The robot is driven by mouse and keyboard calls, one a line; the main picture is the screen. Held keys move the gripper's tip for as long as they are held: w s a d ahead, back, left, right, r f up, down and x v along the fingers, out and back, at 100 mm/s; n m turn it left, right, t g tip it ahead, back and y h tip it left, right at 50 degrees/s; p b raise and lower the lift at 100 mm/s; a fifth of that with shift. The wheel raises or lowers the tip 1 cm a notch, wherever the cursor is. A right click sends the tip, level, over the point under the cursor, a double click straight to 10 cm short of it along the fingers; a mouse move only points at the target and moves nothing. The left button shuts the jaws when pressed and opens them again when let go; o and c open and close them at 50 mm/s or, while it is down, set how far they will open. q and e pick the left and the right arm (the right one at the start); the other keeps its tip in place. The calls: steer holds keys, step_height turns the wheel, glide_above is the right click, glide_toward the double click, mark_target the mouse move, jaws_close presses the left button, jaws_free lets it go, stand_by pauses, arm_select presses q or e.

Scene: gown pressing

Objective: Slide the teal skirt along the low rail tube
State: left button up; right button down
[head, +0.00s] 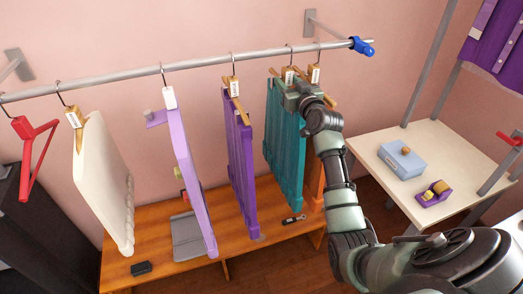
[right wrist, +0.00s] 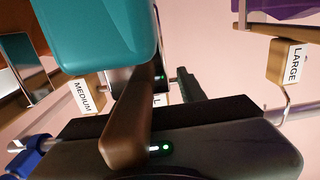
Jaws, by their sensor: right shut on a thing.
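The teal skirt (head: 284,150) hangs from a wooden hanger on the low rail tube (head: 200,65), toward its right end. My right gripper (head: 300,92) reaches up from the lower right and is shut on the teal skirt's hanger, just below the rail. In the right wrist view the skirt (right wrist: 95,30) fills the upper left, and the brown hanger bar (right wrist: 130,120) crosses in front of the gripper. The gripper's fingers are partly hidden there. My left gripper is not in view.
An orange garment (head: 317,185) hangs close right of the teal skirt. A purple garment (head: 241,155) hangs to its left, with bare rail between their hooks. Lilac (head: 192,175) and cream (head: 103,180) pieces hang farther left. A blue stop (head: 362,46) caps the rail's right end.

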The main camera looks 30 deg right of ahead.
steer(key=shift+s+d+r, duration=0.1)
steer(key=shift+d, duration=0.15)
steer(key=shift+s+d+b, duration=0.1)
steer(key=shift+d+b, duration=0.2)
steer(key=shift+d, duration=0.2)
steer(key=shift+f, duration=0.25)
stand_by(0.3)
steer(key=c, duration=0.7)
jaws_free()
steer(key=shift+c, duration=0.2)
steer(key=shift+f, duration=0.1)
